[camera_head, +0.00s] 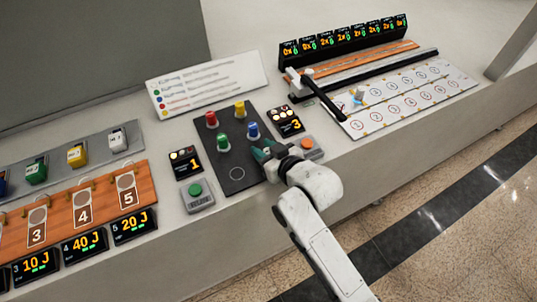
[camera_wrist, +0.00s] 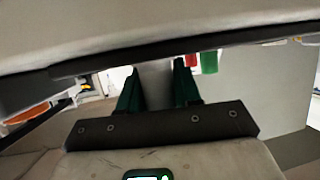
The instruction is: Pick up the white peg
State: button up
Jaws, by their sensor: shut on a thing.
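My gripper (camera_head: 265,153) is at the right edge of the dark peg board (camera_head: 235,190), beside the blue peg (camera_head: 252,131). In the wrist view its two dark green fingers (camera_wrist: 158,82) stand on either side of a pale, whitish upright thing, the white peg (camera_wrist: 157,92), and are shut on it.
A red peg (camera_head: 211,119), a yellow peg (camera_head: 239,109) and a green peg (camera_head: 223,142) stand on the board. An empty ring (camera_head: 237,173) is marked near its front. A green-button box (camera_head: 196,196) and an orange-button box (camera_head: 306,147) flank the board.

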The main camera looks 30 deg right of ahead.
jog(key=shift+r, duration=0.1)
jog(key=shift+c, duration=0.2)
jog(key=shift+r, duration=0.2)
notch_tip(320, 180, up, 2)
jog(key=shift+r+b, duration=0.1)
jog(key=shift+b, duration=0.4)
jog(key=s+r+p, duration=0.1)
jog(key=s+r, duration=0.9)
jog(key=s, duration=0.4)
jog(key=shift+r+p, duration=0.15)
jog(key=shift+p, duration=0.15)
